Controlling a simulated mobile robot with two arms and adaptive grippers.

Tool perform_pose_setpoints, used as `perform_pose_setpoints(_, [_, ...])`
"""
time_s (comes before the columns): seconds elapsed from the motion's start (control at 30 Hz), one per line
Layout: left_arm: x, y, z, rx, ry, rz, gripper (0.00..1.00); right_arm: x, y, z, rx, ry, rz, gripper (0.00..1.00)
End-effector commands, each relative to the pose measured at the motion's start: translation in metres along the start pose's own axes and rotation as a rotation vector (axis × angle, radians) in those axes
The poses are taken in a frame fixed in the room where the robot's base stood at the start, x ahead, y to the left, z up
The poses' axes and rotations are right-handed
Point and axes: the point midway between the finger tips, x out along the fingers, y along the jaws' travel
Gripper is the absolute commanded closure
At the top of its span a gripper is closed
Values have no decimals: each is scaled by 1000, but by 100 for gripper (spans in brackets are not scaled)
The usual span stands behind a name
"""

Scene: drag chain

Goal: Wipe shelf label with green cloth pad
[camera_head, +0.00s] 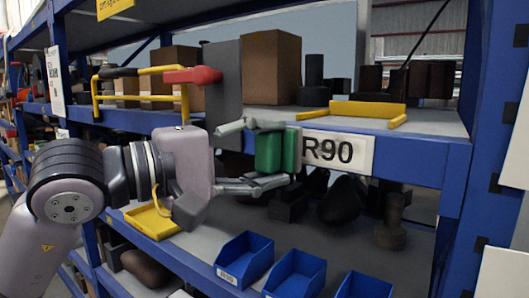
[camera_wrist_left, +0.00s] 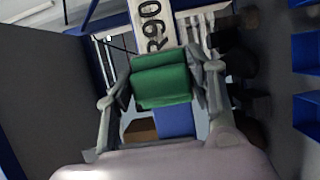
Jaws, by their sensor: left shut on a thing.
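The shelf label (camera_head: 344,152) is a white plate with black "R90" lettering on the blue shelf beam. My left gripper (camera_head: 262,156) comes in from the left and is shut on the green cloth pad (camera_head: 268,152). The pad is upright at the label's left end and covers part of it in the head view. In the left wrist view the pad (camera_wrist_left: 162,80) sits between the fingers, just below the label (camera_wrist_left: 152,25). I cannot tell whether pad and label touch. My right gripper is not in view.
Blue bins (camera_head: 245,258) stand on the lower shelf, with dark parts (camera_head: 342,200) behind them. Above the beam are a cardboard box (camera_head: 272,66) and a yellow bracket (camera_head: 366,109). A blue post (camera_head: 492,130) stands at the right.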

Motion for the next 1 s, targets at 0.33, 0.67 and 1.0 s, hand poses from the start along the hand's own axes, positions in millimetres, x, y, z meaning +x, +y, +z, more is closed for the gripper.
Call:
perform_pose_setpoints(0.33, [5, 0, -2, -1, 0, 1, 73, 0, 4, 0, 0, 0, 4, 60])
perform_pose_setpoints(0.67, [11, 0, -5, -1, 0, 0, 73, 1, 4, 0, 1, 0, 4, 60])
perform_pose_setpoints(1.0, [18, 0, -7, 0, -1, 1, 73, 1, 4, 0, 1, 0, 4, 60])
